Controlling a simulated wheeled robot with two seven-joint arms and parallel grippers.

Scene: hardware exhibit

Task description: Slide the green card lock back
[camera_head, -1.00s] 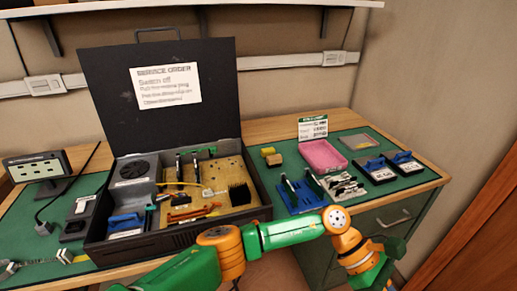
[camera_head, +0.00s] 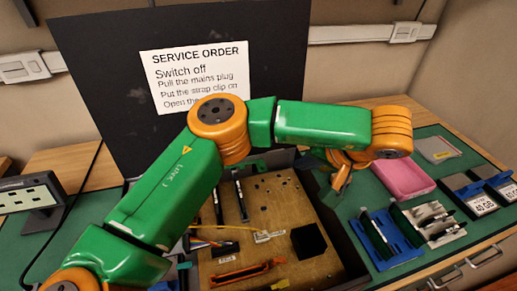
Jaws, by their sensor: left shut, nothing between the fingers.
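The open black case holds a tan circuit board (camera_head: 265,210) with dark upright cards on it. A small green part, which looks like the green card lock (camera_head: 278,158), shows at the board's back edge, partly hidden behind my left arm. My left arm reaches across from the left above the case. My left gripper (camera_head: 338,183) hangs beyond the orange wrist, near the case's right wall, to the right of the green part and apart from it in the picture. It is shut and empty, partly hidden by the wrist. My right gripper is out of view.
The raised black lid (camera_head: 100,60) carries a service order sheet (camera_head: 197,72). To the right are a pink tray (camera_head: 403,180), a blue rack (camera_head: 385,240) and labelled drives (camera_head: 480,203). A black heatsink (camera_head: 308,240) rises from the board.

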